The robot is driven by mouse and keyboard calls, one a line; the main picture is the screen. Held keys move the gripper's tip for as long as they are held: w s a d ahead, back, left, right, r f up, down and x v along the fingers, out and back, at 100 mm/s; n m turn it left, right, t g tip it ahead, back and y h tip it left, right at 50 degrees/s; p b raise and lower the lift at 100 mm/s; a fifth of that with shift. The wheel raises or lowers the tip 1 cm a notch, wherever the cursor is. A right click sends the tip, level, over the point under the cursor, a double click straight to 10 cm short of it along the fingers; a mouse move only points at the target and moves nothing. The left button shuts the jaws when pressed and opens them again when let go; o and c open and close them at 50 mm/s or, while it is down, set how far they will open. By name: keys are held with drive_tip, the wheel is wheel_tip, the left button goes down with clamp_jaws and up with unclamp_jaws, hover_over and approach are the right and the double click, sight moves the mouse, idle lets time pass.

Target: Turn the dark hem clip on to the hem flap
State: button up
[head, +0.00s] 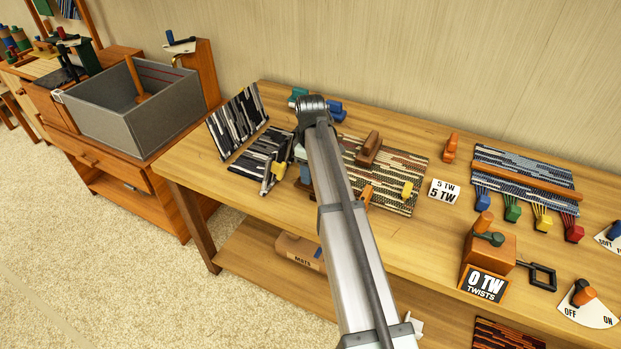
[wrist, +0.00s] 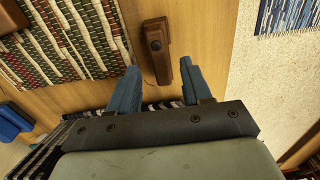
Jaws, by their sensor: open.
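A dark brown bar with a round dark knob (wrist: 155,45), apparently the dark hem clip, lies on the wood between the two blue fingers of my gripper (wrist: 158,86) in the wrist view. The fingers are open and the bar's near end reaches into the gap; contact cannot be told. In the head view my gripper (head: 303,156) is mostly hidden by my arm. The black-and-white striped cloth (head: 255,160) lies just left of it, with a striped panel (head: 235,123) tilted up behind. Which part is the hem flap is unclear. The cloth's striped edge (wrist: 160,105) shows beyond the palm.
A yellow clip (head: 267,184) stands at the striped cloth's right edge. A red-green woven mat (head: 405,160) with a brown block (head: 369,148) lies right of my arm. Blue blocks (head: 336,112) stand behind. The table's front edge is close.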

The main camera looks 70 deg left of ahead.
drive_tip(key=shift+f, duration=1.75)
clamp_jaws()
